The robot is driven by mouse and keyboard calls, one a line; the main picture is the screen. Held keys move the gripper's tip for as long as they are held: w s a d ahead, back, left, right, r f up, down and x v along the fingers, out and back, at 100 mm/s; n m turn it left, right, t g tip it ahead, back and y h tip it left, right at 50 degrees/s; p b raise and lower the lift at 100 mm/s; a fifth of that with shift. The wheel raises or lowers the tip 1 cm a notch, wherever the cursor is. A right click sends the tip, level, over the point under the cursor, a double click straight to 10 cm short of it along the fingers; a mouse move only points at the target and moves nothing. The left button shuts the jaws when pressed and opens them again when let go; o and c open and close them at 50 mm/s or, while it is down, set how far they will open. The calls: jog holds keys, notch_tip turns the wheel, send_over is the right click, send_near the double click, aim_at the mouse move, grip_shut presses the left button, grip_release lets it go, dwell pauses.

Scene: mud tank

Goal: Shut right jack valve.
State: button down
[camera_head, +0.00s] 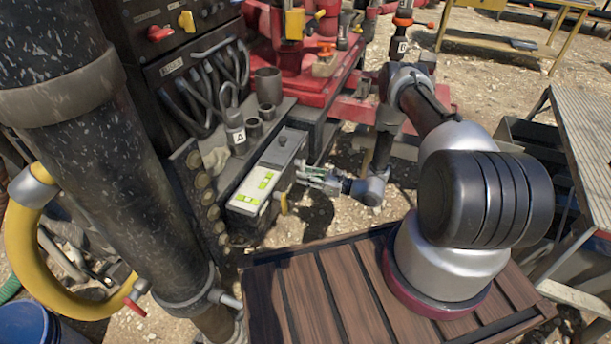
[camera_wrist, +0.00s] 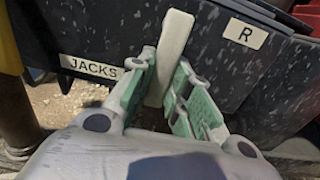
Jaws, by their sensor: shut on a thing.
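The right jack valve lever (camera_wrist: 172,48) is a pale flat handle beside the "R" label (camera_wrist: 246,33) on a dark panel (camera_wrist: 110,25). In the wrist view its upper end leans slightly right. My gripper (camera_wrist: 164,88) has its green-padded fingers on both sides of the lever and is shut on it. The lever's lower part is partly hidden between the fingers. A "JACKS" label (camera_wrist: 90,68) is left of the lever. In the head view my gripper (camera_head: 312,177) is at the right side of the control box (camera_head: 276,152); the gripped lever is hard to make out there.
A yellow handle (camera_head: 284,203) sticks out on the same side of the box, nearer the wooden platform (camera_head: 335,285). A thick dark column (camera_head: 120,170) with a yellow hose (camera_head: 35,250) stands at left. Red machinery (camera_head: 300,70) is behind. Gravel ground (camera_head: 480,60) lies open behind my arm.

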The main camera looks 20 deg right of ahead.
jog(key=c, duration=1.3)
grip_release()
jog(key=v, duration=1.2)
jog(key=shift+f, duration=0.1)
